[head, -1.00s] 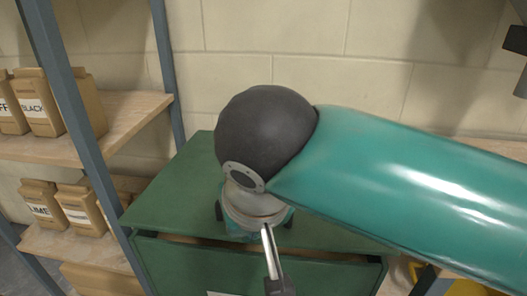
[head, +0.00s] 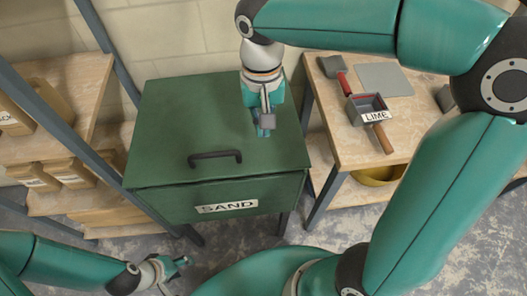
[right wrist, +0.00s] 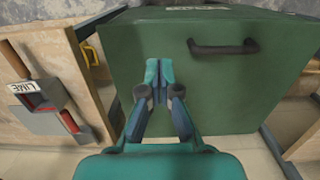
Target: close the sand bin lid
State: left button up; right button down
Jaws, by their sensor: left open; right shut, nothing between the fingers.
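The green sand bin (head: 225,203) has a "SAND" label on its front. Its flat green lid (head: 180,125) lies over the top and looks level, with no gap visible along the front edge. A dark handle (head: 215,158) is fixed near the lid's front; the right wrist view shows this handle (right wrist: 222,48) too. My right gripper (head: 264,130) points down over the right part of the lid, shut and empty, beside the handle; its fingers (right wrist: 158,72) seem at or just above the surface. My left gripper (head: 178,274) is open and empty, low in front of the bin.
A wooden bench (head: 350,145) stands right of the bin, with a "LIME" scoop (head: 370,108), a red-handled tool (head: 338,72) and a grey plate (head: 384,79). Shelves with paper bags (head: 35,177) stand left. A yellow tub (head: 375,176) is under the bench. Floor in front is open.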

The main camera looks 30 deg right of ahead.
aim_at(263, 169)
jog(key=f, duration=0.9)
jog(key=s+f, duration=0.1)
jog(key=f, duration=0.3)
jog(key=shift+a+f, duration=0.3)
jog(key=shift+f, duration=0.05)
